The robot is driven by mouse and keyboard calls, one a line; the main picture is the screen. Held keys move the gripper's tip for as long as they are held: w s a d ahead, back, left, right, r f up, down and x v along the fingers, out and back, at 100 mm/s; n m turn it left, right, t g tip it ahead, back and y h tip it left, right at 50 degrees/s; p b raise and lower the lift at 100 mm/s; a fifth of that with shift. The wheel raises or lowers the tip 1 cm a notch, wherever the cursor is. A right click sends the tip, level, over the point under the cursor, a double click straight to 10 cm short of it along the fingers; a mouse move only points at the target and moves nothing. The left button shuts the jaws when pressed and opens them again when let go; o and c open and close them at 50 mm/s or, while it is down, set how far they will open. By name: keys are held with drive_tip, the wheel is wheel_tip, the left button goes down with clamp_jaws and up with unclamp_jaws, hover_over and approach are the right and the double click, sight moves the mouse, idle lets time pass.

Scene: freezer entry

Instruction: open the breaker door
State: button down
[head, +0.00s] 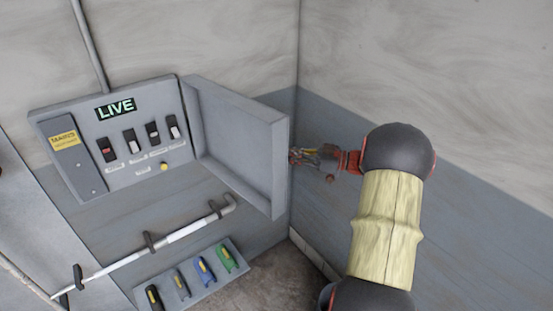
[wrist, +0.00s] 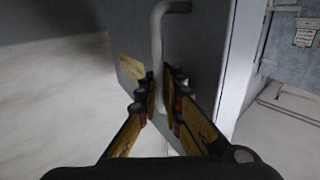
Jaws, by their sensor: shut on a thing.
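The grey breaker door (head: 238,142) stands swung wide open on the right side of the breaker panel (head: 128,178), so the switches show. My gripper (head: 298,156) is at the door's free edge, on its outer face, partly hidden by the door in the head view. In the wrist view, the pale bar handle (wrist: 158,45) runs down the door's outer face (wrist: 205,55). The fingers of my gripper (wrist: 163,90) are shut on the handle, one on each side of it.
The panel carries several switches (head: 152,133), a yellow button (head: 164,166) and a lit LIVE sign (head: 116,108). Below are a wall-mounted rod (head: 185,231) and a rack (head: 205,288) of coloured tools. The room's corner and right wall (head: 455,190) are close behind my gripper.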

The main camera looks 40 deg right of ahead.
drive_tip(key=shift+w+d+n+g+y, duration=0.2)
drive_tip(key=shift+w+d+y, duration=0.05)
drive_tip(key=shift+d, duration=0.45)
drive_tip(key=shift+w+d+n+g+y, duration=0.2)
drive_tip(key=shift+w+d+y, duration=0.05)
drive_tip(key=shift+d, duration=0.4)
drive_tip(key=shift+r, duration=0.1)
drive_tip(key=c, duration=2)
unclamp_jaws()
drive_tip(key=shift+s, duration=0.1)
drive_tip(key=v, duration=1.2)
